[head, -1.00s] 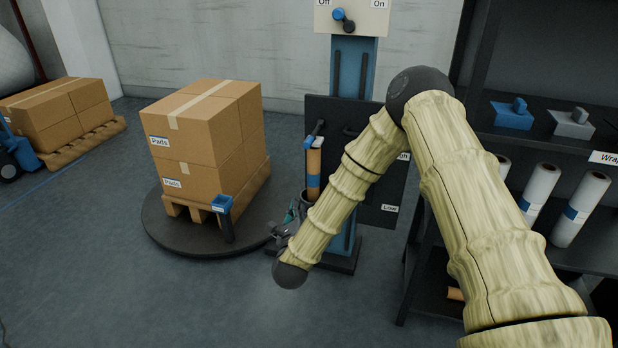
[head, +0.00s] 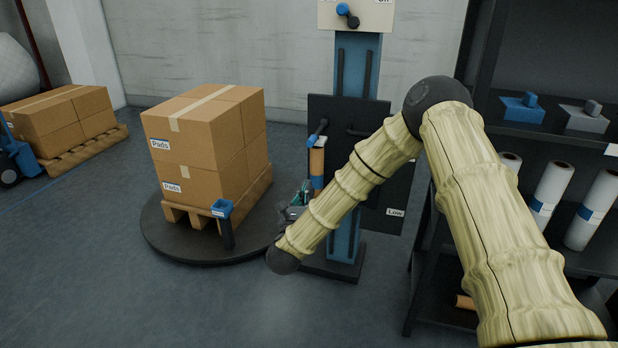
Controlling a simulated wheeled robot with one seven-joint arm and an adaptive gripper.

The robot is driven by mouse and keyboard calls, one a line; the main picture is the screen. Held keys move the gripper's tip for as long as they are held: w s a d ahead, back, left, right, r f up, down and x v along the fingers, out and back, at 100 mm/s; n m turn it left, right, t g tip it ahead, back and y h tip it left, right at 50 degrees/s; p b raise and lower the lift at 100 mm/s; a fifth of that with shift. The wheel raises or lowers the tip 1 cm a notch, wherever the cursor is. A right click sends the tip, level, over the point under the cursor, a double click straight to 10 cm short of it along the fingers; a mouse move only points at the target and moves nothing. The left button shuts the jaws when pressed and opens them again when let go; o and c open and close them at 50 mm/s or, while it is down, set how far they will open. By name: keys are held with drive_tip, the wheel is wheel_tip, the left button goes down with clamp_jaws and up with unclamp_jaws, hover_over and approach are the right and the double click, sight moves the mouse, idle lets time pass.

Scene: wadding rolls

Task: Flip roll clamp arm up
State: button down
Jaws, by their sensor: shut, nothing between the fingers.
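The roll clamp arm appears to be the small blue-ended bar (head: 317,133) at the left edge of the dark carriage plate on the blue mast; I cannot tell its exact pose. Just below it stands an upright brown roll (head: 317,162) with a blue band. My gripper (head: 299,198), dark with some teal, is at the roll's lower left, partly hidden by my own arm. It is shut and empty. Whether it touches the roll or its holder I cannot tell.
The dark carriage plate (head: 398,205) has a "Low" label. Left of the mast, stacked "Pads" boxes (head: 195,145) on a pallet stand on a round turntable (head: 180,245), with a blue-topped post (head: 224,222) at the corner. A dark shelf (head: 500,240) with white rolls stands right.

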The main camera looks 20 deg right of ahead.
sight(317, 136)
drive_tip(key=shift+w+d+r+b, duration=0.4)
drive_tip(key=shift+w+d+r, duration=0.25)
drive_tip(key=shift+w+r, duration=0.55)
drive_tip(key=shift+w+d+r+b, duration=0.35)
drive_tip(key=shift+w+d+r, duration=0.45)
drive_tip(key=shift+w, duration=0.65)
drive_tip(key=shift+w+d+r+b, duration=0.4)
drive_tip(key=shift+w+d+r, duration=0.15)
drive_tip(key=shift+w+r, duration=0.65)
drive_tip(key=shift+w+f, duration=0.1)
drive_tip(key=shift+w, duration=0.05)
